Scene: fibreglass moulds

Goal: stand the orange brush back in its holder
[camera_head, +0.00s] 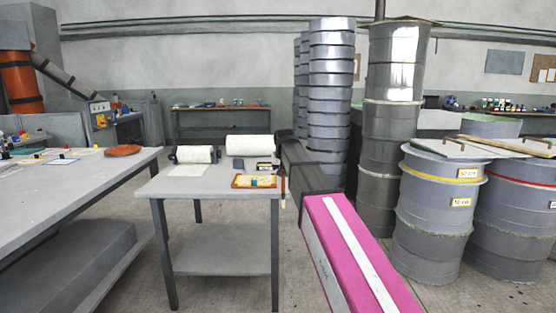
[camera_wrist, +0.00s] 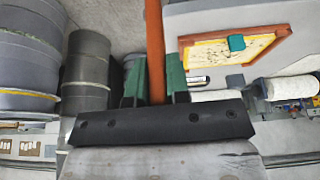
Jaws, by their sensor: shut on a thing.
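The orange brush (camera_wrist: 155,50) shows in the wrist view as a straight orange rod between the two green fingers of my gripper (camera_wrist: 154,82). My gripper is shut on it. In the head view the brush (camera_head: 283,187) hangs roughly upright beside the right edge of the small grey table (camera_head: 215,183), next to an orange-rimmed tray. Its ends are not clear to see. I cannot pick out the holder with certainty; a small dark block (camera_head: 265,166) stands on the table behind the tray.
The tray (camera_head: 237,186) holds a pale sheet and a teal piece. Two white rolls (camera_head: 249,145) lie at the table's back. A longer grey workbench (camera_head: 60,195) stands left. Tall grey drum stacks (camera_head: 331,85) and lidded drums (camera_head: 433,215) stand right. Floor shows between the tables.

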